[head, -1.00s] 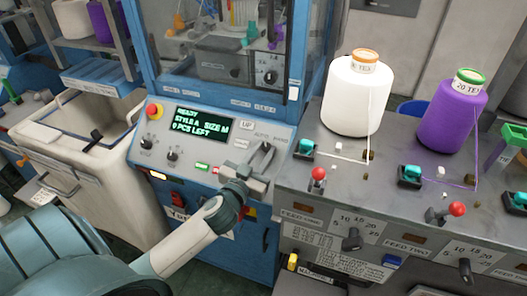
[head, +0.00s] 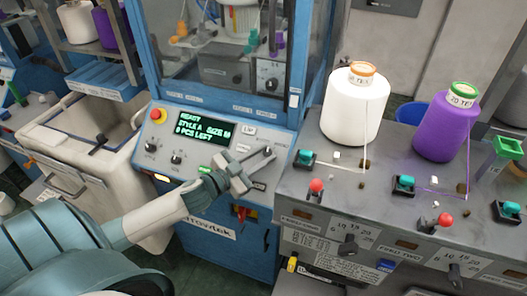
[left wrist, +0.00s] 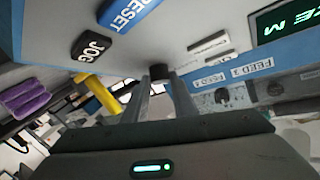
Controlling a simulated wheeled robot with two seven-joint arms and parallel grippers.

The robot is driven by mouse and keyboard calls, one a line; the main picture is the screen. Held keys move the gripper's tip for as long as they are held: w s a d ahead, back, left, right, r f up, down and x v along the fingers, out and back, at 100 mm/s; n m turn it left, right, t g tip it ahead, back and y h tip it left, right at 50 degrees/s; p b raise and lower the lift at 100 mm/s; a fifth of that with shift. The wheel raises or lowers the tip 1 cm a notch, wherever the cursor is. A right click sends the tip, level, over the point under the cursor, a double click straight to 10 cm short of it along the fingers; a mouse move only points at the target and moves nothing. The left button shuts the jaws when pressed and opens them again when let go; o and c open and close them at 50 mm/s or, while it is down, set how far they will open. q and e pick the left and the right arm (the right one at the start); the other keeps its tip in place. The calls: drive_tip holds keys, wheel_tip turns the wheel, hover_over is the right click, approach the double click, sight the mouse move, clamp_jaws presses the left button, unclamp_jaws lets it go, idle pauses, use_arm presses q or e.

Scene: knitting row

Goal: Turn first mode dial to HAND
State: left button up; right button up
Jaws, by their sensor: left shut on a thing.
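The machine's sloping grey control panel (head: 202,118) stands at the centre of the head view. My left gripper (head: 252,164) is at the panel's lower right part and covers what it holds there. In the left wrist view a small black dial (left wrist: 159,71) sits between the fingertips of the left gripper (left wrist: 161,82), which is shut on it. The dial's pointer and its setting cannot be made out. My right gripper is not in view.
Two small black knobs (head: 151,146) and a red button (head: 158,115) are left on the panel. A grey bench with a white cone (head: 352,105) and a purple cone (head: 446,125) stands at right.

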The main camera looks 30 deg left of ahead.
use_arm(q)
drive_tip(key=m+h, duration=0.1)
drive_tip(key=m+g+h+p, duration=0.1)
drive_tip(key=m, duration=0.1)
drive_tip(key=shift+w+a+r+m+g+h+p, duration=0.1)
drive_tip(key=shift+a+r+m+g+h+p, duration=0.2)
drive_tip(key=shift+a+r+m+g+h, duration=0.1)
drive_tip(key=shift+w+m+g+h+p, duration=0.15)
drive_tip(key=shift+m+g+h+p, duration=0.7)
drive_tip(key=shift+m+g, duration=0.8)
drive_tip(key=shift+f+m+h, duration=0.1)
drive_tip(key=shift+m+h, duration=0.15)
drive_tip(key=shift+m, duration=0.3)
drive_tip(key=o, duration=1)
drive_tip(key=shift+o, duration=0.2)
drive_tip(key=shift+a, duration=0.1)
